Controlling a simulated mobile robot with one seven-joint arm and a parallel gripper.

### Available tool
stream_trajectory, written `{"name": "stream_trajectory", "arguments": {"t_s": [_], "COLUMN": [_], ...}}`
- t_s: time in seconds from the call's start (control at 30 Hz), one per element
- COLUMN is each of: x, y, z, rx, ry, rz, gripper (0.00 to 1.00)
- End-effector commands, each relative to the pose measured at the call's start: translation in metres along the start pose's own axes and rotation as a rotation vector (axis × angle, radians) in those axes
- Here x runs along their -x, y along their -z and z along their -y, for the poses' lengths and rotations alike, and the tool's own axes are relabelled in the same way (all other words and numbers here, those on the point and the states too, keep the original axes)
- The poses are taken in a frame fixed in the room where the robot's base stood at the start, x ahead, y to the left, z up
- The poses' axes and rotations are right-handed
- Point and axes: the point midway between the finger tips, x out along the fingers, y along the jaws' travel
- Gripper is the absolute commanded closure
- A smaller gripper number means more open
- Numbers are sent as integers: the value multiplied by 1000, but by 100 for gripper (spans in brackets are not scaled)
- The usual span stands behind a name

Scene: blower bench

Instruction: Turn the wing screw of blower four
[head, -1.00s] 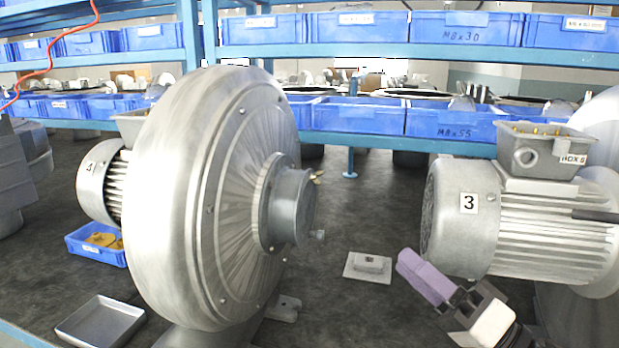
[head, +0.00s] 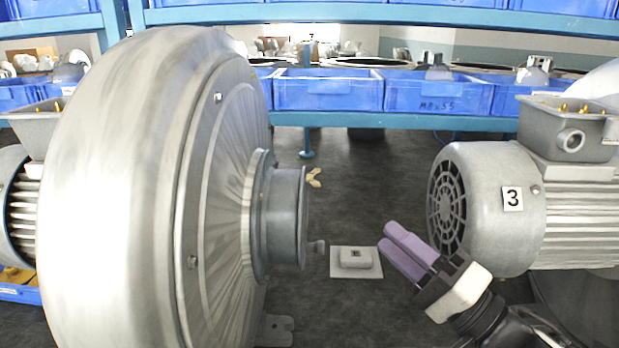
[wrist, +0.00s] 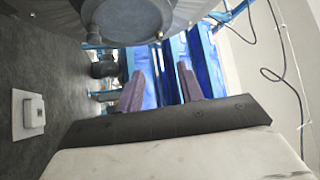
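The big silver blower (head: 110,180) on the left has a grey round outlet (head: 288,215) facing right. A label 4 on its motor shows only in the earlier head view. A brass wing-shaped piece (head: 314,178), apparently the wing screw, shows just right of the outlet's upper edge; its mounting is hidden. A small grey knob (head: 319,247) sits at the outlet's lower right. My gripper (head: 387,235), with two purple fingers, is open and empty, right of the outlet and apart from it. The wrist view shows a gap between the fingers (wrist: 160,72), with the outlet (wrist: 130,20) beyond.
A motor labelled 3 (head: 490,205) stands close right of my gripper. A white plate with a small block (head: 356,262) lies on the dark bench between the blowers. Blue bins (head: 328,92) line a blue shelf behind.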

Motion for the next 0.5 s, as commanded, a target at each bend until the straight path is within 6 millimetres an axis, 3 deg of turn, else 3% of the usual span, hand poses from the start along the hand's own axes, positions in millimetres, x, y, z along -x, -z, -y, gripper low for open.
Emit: {"name": "stream_trajectory", "arguments": {"t_s": [0.17, 0.5], "x": [-9, -70], "y": [0, 0], "z": [1, 3], "rx": [-3, -5], "ry": [0, 4], "rz": [0, 2], "gripper": [63, 63]}}
